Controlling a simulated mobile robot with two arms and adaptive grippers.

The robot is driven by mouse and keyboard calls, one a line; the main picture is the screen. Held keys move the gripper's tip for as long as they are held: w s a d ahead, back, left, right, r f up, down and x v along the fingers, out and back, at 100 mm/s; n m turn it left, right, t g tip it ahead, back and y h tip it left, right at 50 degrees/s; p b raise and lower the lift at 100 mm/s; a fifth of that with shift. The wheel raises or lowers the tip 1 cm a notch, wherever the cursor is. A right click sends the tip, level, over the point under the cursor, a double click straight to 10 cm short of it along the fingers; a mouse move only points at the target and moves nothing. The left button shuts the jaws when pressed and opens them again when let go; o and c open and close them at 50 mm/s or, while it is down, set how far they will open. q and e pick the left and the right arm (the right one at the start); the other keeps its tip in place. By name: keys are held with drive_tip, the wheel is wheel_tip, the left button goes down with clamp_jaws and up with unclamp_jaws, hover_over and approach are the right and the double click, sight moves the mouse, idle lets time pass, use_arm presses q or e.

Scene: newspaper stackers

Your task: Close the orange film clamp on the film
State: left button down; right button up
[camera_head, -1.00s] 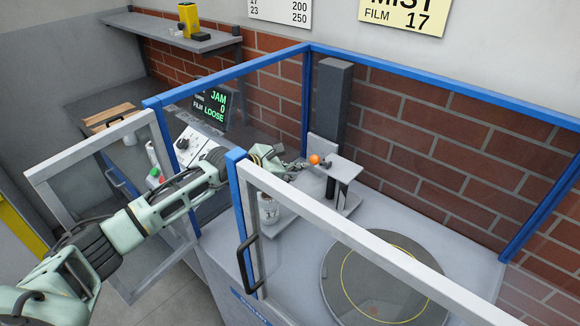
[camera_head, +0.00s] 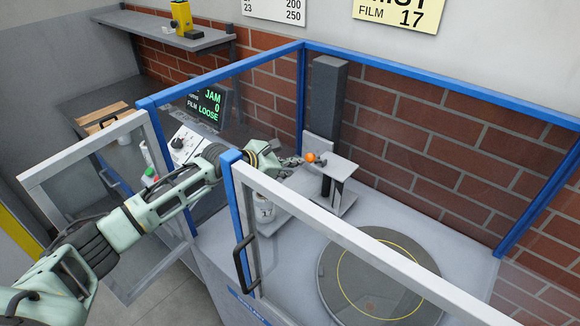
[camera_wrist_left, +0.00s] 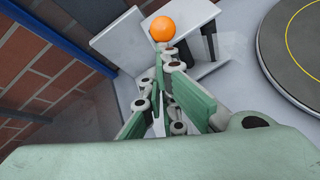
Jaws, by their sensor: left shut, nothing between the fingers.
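The orange ball-shaped part of the clamp (camera_head: 311,157) is beside a grey plate on the carriage at the dark post. It also shows in the left wrist view (camera_wrist_left: 162,29), just ahead of my fingertips. My left gripper (camera_head: 296,162) reaches through the open door. Its fingers are shut and empty, with the tips (camera_wrist_left: 166,53) close to the orange ball. I cannot tell whether they touch it. The film is not clearly seen at the clamp. My right gripper is not in view.
A blue-framed guard with clear panels surrounds the cell. Its grey door (camera_head: 76,150) stands open at the left. A round turntable (camera_head: 345,290) lies right of the carriage. A screen (camera_head: 208,106) reads JAM, 0 and FILM LOOSE. A white container (camera_head: 263,209) stands below my gripper.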

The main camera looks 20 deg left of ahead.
use_arm(q)
drive_tip(key=shift+w+r, duration=0.1)
drive_tip(key=shift+r, duration=0.15)
drive_tip(key=w+d+r+g+y, duration=0.2)
drive_tip(key=w+r+g, duration=0.3)
drive_tip(key=r, duration=0.1)
drive_tip(key=shift+w+g, duration=0.15)
drive_tip(key=shift+g, duration=0.25)
idle(0.3)
idle(1.4)
